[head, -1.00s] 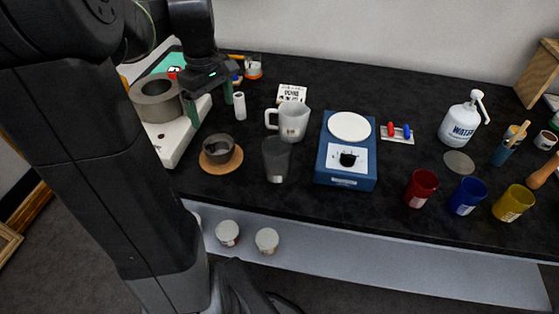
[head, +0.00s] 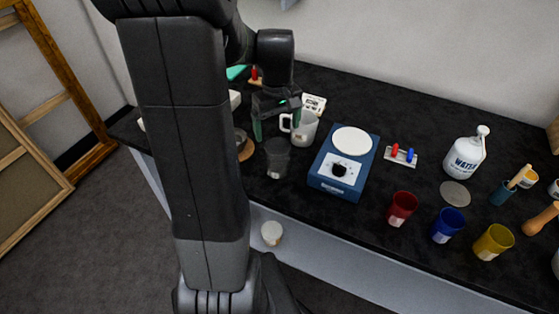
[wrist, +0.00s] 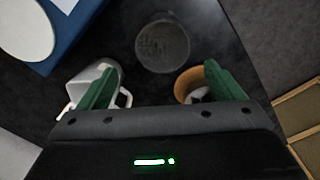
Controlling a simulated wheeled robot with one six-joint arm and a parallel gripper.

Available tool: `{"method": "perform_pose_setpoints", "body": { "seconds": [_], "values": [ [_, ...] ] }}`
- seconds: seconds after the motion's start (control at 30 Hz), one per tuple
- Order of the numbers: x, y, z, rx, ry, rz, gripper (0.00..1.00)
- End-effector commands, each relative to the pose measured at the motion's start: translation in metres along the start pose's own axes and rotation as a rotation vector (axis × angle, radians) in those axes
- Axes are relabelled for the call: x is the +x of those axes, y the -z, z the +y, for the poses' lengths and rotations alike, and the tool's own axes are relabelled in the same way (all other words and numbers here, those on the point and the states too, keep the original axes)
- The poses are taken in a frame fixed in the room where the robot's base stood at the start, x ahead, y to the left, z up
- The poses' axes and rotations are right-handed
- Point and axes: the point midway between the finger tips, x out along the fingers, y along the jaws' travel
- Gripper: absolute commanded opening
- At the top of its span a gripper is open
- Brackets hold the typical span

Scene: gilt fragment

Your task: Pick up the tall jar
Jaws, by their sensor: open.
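A grey, see-through tall jar (head: 278,158) stands upright near the front edge of the black table, left of the blue device. In the wrist view the jar (wrist: 162,45) shows from above as a dark round shape, beyond my fingertips. My gripper (head: 277,128) is open, with green fingers pointing down. It is above and behind the jar, with nothing between its fingers (wrist: 160,68). In the wrist view, the jar lies roughly centred across the gap, apart from both fingers.
A white mug (head: 303,128) stands close beside my gripper, under one finger in the wrist view. A brown coaster (wrist: 189,83) is near the other finger. The blue device (head: 325,180) with a white plate is right of the jar. Red, blue and yellow cups stand farther right.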

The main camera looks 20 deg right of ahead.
Motion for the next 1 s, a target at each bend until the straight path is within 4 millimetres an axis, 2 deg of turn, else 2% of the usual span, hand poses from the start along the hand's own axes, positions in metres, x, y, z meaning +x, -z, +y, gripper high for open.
{"method": "perform_pose_setpoints", "body": {
  "seconds": [0.1,0.27,0.6,0.9,1.0],
  "values": [
    [0.014,0.000,0.000,0.000,0.001,-0.001,0.88],
    [0.024,-0.001,-0.001,0.000,0.000,-0.001,0.88],
    [0.067,-0.006,-0.005,0.000,0.001,-0.001,0.88],
    [0.072,-0.006,-0.004,0.000,0.000,0.001,0.88],
    [0.071,-0.006,-0.004,0.000,0.000,0.001,0.68]
  ]
}}
